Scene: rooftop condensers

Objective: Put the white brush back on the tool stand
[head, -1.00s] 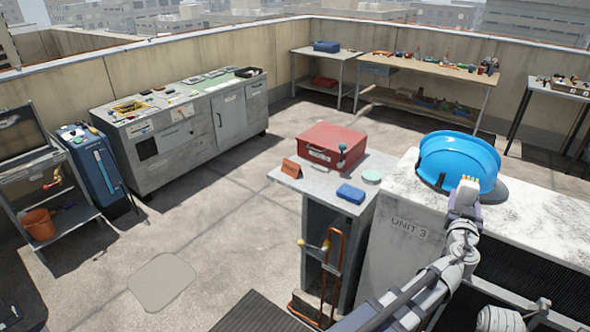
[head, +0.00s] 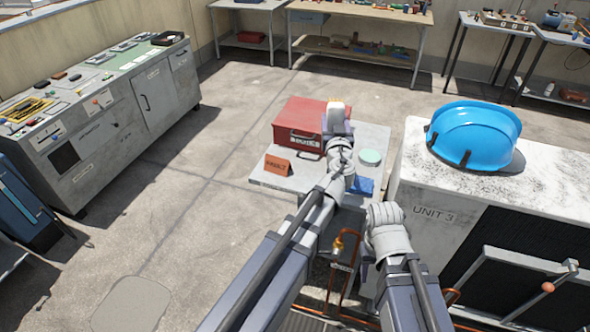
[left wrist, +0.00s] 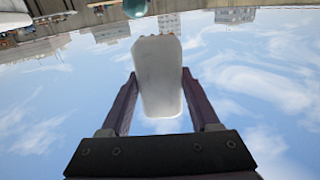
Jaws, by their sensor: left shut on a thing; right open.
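A white brush (head: 335,107) is in my left gripper (head: 337,122). In the left wrist view the brush (left wrist: 158,75) is a pale, rounded block between the two dark fingers of the gripper (left wrist: 159,100), which are shut on it.
On the stand are the red toolbox (head: 290,120), a brown sign (head: 278,165), a pale green disc (head: 370,156) and a blue block (head: 363,186), partly hidden by my arm. At right, a blue helmet (head: 475,132) rests on the UNIT 3 condenser (head: 425,170). Open floor lies left.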

